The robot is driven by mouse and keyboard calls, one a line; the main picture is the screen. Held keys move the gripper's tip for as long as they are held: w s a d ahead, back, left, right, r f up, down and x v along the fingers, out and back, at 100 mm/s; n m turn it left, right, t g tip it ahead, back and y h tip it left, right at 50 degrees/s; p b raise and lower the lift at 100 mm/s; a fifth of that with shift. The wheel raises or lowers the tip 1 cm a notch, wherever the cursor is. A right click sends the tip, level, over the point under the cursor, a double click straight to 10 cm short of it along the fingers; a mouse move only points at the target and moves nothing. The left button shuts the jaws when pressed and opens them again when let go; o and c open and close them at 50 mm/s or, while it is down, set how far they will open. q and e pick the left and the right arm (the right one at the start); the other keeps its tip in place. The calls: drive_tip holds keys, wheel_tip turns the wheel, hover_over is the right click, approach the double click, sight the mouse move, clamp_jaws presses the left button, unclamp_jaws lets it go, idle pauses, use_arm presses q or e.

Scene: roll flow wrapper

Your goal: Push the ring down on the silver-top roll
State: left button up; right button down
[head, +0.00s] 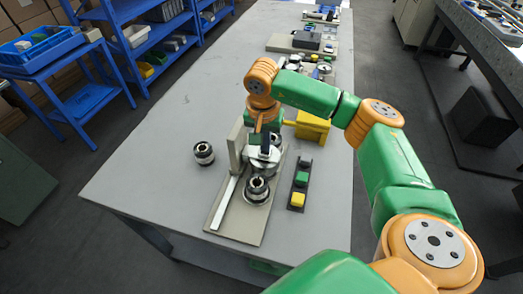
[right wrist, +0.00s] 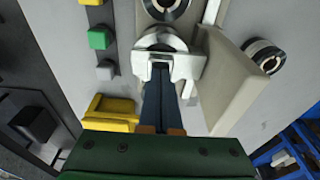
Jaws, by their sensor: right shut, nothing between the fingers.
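The silver-top roll (head: 264,166) stands on the grey fixture plate (head: 228,218), below my right gripper (head: 265,150). In the right wrist view, its bright silver round top (right wrist: 158,40) lies just beyond the tips of my right gripper (right wrist: 161,72). The right gripper is shut and empty, pointing down at the roll. Its tips look very close to the silver part; I cannot tell whether they touch. The gripper hides part of the roll, and the ring cannot be told apart from the top. My left gripper is not in view.
A second roll with a dark centre (head: 257,189) stands nearer on the plate. Another roll (head: 204,153) stands on the table to the left. An upright grey plate (head: 237,146) rises beside the gripper. A button strip (head: 300,184) and a yellow block (head: 312,126) lie right.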

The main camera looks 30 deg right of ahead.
drive_tip(key=shift+r, duration=0.1)
wheel_tip(320, 180, up, 8)
drive_tip(key=p, duration=0.7)
drive_tip(key=shift+r, duration=0.15)
